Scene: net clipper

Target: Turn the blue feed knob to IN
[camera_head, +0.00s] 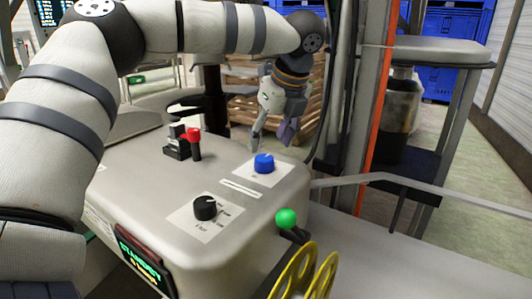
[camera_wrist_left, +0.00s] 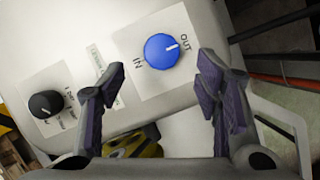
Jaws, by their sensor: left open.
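The blue feed knob (camera_head: 263,163) sits on a white label plate on top of the grey control housing (camera_head: 135,195). It also shows in the left wrist view (camera_wrist_left: 161,50), where its white pointer line is turned toward the OUT mark. The IN mark is on the knob's other side. My left gripper (camera_head: 273,137) is above and just behind the knob, fingers pointing down. In the left wrist view the left gripper (camera_wrist_left: 162,75) is open and empty, with the knob seen beyond and between its fingers, apart from both. My right gripper is not in view.
A black knob (camera_head: 204,208) is near the front of the housing, a red-topped lever (camera_head: 194,140) at its back left. A green ball lever (camera_head: 286,218) and yellow wheels (camera_head: 300,275) stand at the right front. An orange-edged post (camera_head: 370,110) rises right of my gripper.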

